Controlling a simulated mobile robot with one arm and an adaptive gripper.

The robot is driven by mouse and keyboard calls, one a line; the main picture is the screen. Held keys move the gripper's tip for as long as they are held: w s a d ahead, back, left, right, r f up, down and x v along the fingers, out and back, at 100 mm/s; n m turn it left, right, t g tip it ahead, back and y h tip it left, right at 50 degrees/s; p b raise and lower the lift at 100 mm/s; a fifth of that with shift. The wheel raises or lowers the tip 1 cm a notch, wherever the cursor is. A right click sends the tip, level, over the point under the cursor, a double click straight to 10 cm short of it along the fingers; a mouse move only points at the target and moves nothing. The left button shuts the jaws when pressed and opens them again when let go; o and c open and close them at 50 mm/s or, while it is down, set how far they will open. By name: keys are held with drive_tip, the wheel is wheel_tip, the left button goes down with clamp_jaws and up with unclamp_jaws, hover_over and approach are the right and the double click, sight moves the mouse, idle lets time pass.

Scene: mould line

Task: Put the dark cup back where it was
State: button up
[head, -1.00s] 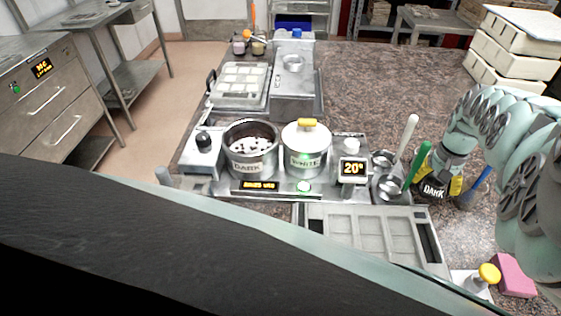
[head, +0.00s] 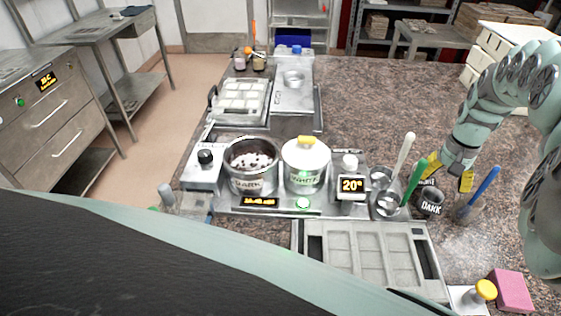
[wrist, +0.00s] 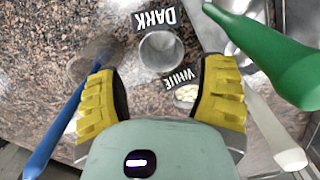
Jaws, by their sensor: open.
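In the wrist view the cup (wrist: 160,50) has a grey inside that looks empty. My gripper (head: 449,174) is above and behind it in the head view, open and holding nothing. In the wrist view my gripper's fingers (wrist: 162,70) are apart, on either side below the cup. A second cup labelled WHITE (wrist: 186,94), with pale pieces inside, lies between the fingers in the picture; my finger partly hides it in the head view.
A blue-handled tool (head: 484,187) stands close right of the cup, and a green-handled one (head: 414,180) close left. The dark pot (head: 250,183) and white pot (head: 304,180) are farther left. A mould tray (head: 310,275) and pink block (head: 511,290) are nearer. Granite behind is clear.

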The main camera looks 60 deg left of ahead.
drive_tip(key=shift+r+b, duration=0.45)
drive_tip(key=shift+r, duration=2.15)
drive_tip(key=shift+r, duration=0.1)
